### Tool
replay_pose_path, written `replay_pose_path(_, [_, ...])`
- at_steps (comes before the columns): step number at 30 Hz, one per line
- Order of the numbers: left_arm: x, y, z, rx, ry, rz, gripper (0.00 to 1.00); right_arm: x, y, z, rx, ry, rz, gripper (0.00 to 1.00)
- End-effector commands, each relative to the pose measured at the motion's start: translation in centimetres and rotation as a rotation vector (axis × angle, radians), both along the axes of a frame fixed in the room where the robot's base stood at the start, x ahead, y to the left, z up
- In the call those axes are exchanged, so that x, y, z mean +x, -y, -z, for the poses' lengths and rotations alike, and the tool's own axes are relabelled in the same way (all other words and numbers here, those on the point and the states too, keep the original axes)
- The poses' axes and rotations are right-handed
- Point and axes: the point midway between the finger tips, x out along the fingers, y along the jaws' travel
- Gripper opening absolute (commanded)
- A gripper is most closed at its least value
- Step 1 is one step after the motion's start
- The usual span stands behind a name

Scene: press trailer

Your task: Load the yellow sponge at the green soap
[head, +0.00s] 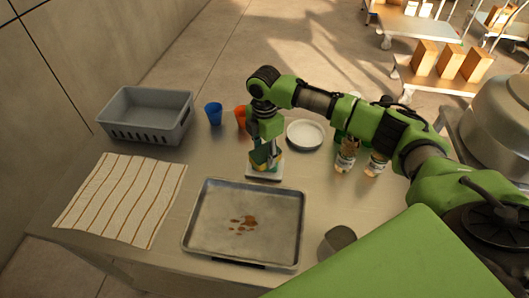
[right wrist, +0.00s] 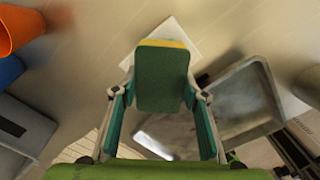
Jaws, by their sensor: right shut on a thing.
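The sponge (right wrist: 162,78), with a dark green face and a thin yellow edge, sits between the fingers of my right gripper (head: 265,154) in the right wrist view. The gripper is shut on it and points down. A white square dish (head: 264,175) lies just below; its edge also shows past the sponge in the right wrist view (right wrist: 178,35). I cannot tell whether the sponge touches it. A green item (head: 341,133) stands partly hidden behind my right arm, and I cannot tell whether it is the soap. My left gripper is out of view.
A metal tray with brown stains (head: 208,232) lies in front. A striped cloth (head: 120,198) and grey basket (head: 146,111) are at left. A blue cup (head: 213,113), orange cup (head: 240,116), white plate (head: 305,135) and two jars (head: 345,158) stand behind or right.

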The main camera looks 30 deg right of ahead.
Motion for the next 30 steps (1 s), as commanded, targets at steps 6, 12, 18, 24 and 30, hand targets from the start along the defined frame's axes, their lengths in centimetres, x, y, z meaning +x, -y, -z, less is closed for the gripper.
replay_pose_path(6, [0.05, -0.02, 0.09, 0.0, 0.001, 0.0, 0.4, 0.0, -0.01, 0.31, 0.0, 0.0, 0.0, 0.23])
replay_pose_path(12, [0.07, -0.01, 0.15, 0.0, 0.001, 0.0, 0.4, 0.0, -0.02, 0.56, 0.0, 0.0, 0.0, 0.23])
replay_pose_path(18, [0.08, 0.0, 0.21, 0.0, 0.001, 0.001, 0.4, 0.0, -0.02, 0.79, 0.0, 0.0, 0.0, 0.23])
replay_pose_path(24, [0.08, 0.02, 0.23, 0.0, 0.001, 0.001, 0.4, 0.01, -0.02, 0.89, 0.0, 0.0, 0.0, 0.23])
replay_pose_path(30, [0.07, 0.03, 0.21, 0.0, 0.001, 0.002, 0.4, -0.01, -0.03, 0.9, 0.0, 0.0, 0.0, 0.23])
